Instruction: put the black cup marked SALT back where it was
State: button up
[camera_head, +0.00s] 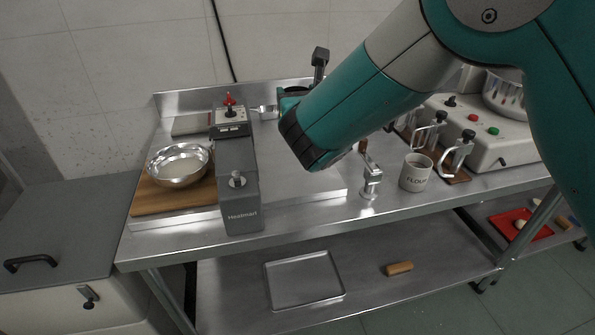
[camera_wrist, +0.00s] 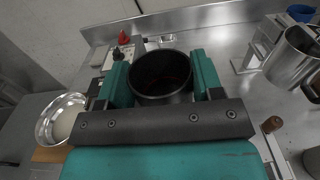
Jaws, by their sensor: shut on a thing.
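A black cup (camera_wrist: 160,97) shows in the wrist view, with its round open mouth facing the camera and a dark reddish inside. My gripper (camera_wrist: 160,76) has its two teal fingers on either side of the cup and is shut on it. No SALT marking shows from this angle. In the head view, my arm hides the cup and most of my gripper, which is over the back middle of the steel table (camera_head: 310,190). Whether the cup touches the table is unclear.
A grey Heatmart machine (camera_head: 240,185) and a steel bowl (camera_head: 180,165) on a wooden board (camera_head: 150,200) stand left. A white FLOUR cup (camera_head: 416,172) and a handled metal tool (camera_head: 371,178) stand right. A steel pot (camera_wrist: 297,58) shows right. The middle tabletop looks clear.

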notch_tip(320, 180, down, 16)
jog(key=b, duration=0.2)
jog(key=shift+b, duration=0.4)
jog(key=shift+f, duration=0.2)
jog(key=o, duration=1)
jog(key=shift+c, duration=0.2)
jog(key=shift+r, duration=0.15)
